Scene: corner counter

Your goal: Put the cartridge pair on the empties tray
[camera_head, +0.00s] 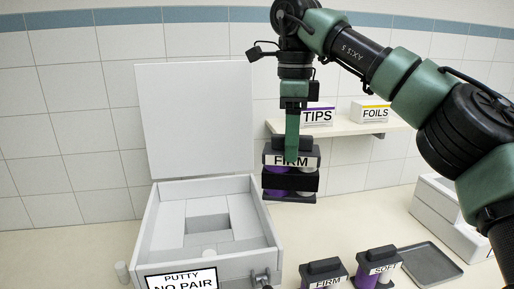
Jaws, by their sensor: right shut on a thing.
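My right gripper (292,152), on the arm that comes in from the right, is shut on a cartridge pair (290,181). The pair has a black frame, a FIRM label, and purple and pale cartridges. It hangs upright in front of the tiled wall, above and to the right of the open box. A flat dark grey tray (428,266) lies bare on the counter at the right. It has no label that I can see. My left gripper is not in view.
A white box (158,225) labelled PUTTY NO PAIR stands open, its lid (195,118) raised. A second FIRM pair (323,275) and a SOFT pair (376,268) stand left of the tray. TIPS (317,117) and FOILS (372,112) boxes sit on a shelf. White stacked boxes (450,220) stand behind the tray.

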